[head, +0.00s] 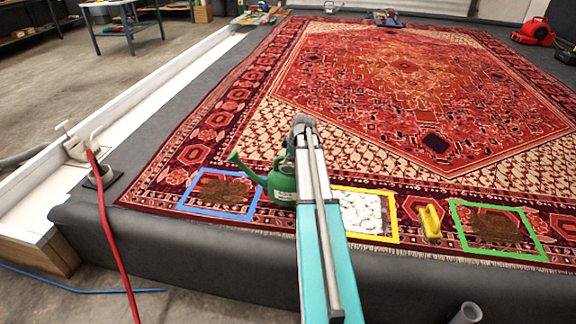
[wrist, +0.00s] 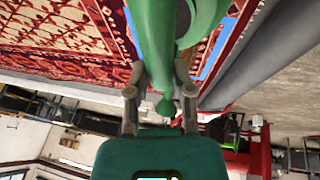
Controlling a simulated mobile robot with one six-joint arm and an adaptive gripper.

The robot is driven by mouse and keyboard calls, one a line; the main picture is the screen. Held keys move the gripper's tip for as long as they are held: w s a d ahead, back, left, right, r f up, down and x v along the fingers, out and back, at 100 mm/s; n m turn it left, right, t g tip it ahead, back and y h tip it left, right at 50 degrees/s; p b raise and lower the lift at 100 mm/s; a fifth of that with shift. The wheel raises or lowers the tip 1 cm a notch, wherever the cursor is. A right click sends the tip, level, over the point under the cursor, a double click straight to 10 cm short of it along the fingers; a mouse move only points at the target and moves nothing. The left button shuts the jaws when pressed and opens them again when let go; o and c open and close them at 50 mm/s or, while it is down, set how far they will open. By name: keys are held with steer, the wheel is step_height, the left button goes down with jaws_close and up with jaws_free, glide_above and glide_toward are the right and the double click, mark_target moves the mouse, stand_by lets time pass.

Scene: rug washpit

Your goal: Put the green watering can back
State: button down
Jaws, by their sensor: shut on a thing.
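The green watering can (head: 282,188) is over the front edge of the patterned rug, with its spout pointing left across the blue frame. My gripper (head: 300,128) is at the can's upper right, partly hidden by my own arm. In the wrist view, my gripper (wrist: 160,98) has one finger on each side of a narrow green part of the watering can (wrist: 152,35) and is shut on it. The can's right side is hidden behind my arm. I cannot tell whether its base touches the rug.
The rug (head: 400,65) carries a blue frame (head: 183,199) and a green frame (head: 540,248) around brown stains, and a yellow frame (head: 394,220) around white lumps. A yellow brush-like object (head: 431,222) lies between them. A red hose (head: 105,225) hangs at left.

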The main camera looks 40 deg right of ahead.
mark_target(288, 169)
steer(key=shift+w+d+f+b, duration=0.35)
steer(key=shift+d+f+b, duration=0.05)
steer(key=shift+f+b, duration=1.6)
steer(key=shift+b, duration=0.05)
steer(key=shift+s, duration=0.1)
steer(key=shift+c, duration=2.4)
jaws_free()
steer(key=shift+a, duration=0.1)
steer(key=p+v, duration=1.1)
steer(key=v, duration=0.1)
